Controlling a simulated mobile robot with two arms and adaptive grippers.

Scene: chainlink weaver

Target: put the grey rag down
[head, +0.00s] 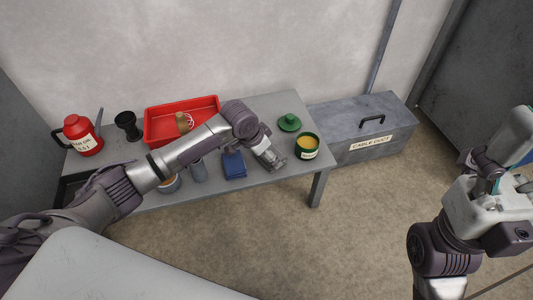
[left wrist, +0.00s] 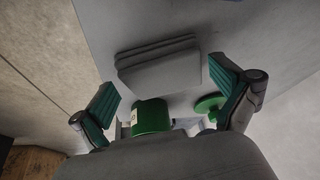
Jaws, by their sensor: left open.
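The grey rag (left wrist: 160,65) is a folded, layered pad and appears to lie on the grey table (left wrist: 240,30) in the left wrist view. My left gripper (left wrist: 165,85) is open, with one teal-padded finger on each side of the rag and visible gaps between. In the head view the left gripper (head: 272,160) is low over the table's front right part; the rag cannot be told apart from it there. My right arm is at the right edge, away from the table, and its fingers are not clear.
A green pot (head: 307,147) and green lid (head: 289,123) stand right of the left gripper. Behind are a red tray (head: 161,126), black funnel-like item (head: 128,125) and red can (head: 82,135). A cable duct box (head: 350,128) adjoins the table.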

